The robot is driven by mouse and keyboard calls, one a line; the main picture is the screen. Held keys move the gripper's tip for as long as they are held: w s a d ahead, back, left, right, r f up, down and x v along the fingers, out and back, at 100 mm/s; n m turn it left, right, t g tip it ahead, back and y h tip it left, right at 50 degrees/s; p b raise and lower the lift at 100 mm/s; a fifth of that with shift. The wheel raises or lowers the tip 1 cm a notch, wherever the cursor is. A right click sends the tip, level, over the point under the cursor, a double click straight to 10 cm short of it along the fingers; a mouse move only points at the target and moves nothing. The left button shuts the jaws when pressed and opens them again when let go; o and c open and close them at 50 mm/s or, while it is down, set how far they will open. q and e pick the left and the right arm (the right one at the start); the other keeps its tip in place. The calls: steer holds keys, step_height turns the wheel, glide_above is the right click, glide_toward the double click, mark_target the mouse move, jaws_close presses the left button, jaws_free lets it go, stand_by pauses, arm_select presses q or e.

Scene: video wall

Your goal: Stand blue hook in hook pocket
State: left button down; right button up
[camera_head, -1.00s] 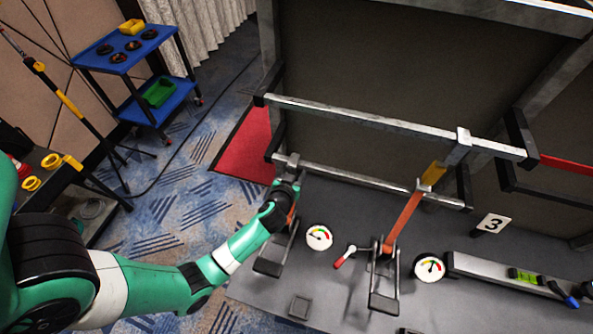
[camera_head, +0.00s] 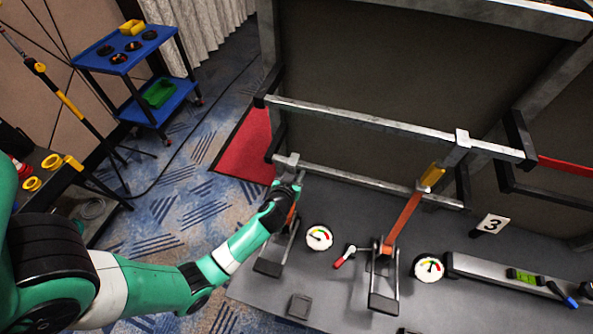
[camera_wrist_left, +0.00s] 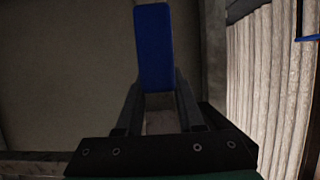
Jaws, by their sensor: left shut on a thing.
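My left gripper (camera_head: 288,182) is at the left clamp, just below the lower metal rail. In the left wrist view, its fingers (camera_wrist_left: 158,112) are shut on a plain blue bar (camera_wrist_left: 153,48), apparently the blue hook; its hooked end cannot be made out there. In the head view the gripper hides the blue bar. A grey block (camera_head: 286,160) shows just beyond the fingertips, at the rail. A small dark square holder (camera_head: 300,306) lies on the grey base near its front edge; I cannot tell whether it is the hook pocket. My right gripper is not in view.
The right clamp (camera_head: 384,285) has an orange arm (camera_head: 403,221) and a yellow piece (camera_head: 432,176) reaching the upper rail (camera_head: 390,125). A level bar (camera_head: 500,270) stands right.

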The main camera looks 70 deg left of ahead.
arm_select(q)
step_height(320, 180, up, 3)
steer(key=shift+f+p, duration=0.2)
steer(key=shift+p, duration=0.65)
steer(key=shift+d, duration=0.15)
steer(key=s+d, duration=0.5)
steer(key=shift+d, duration=0.2)
stand_by(0.6)
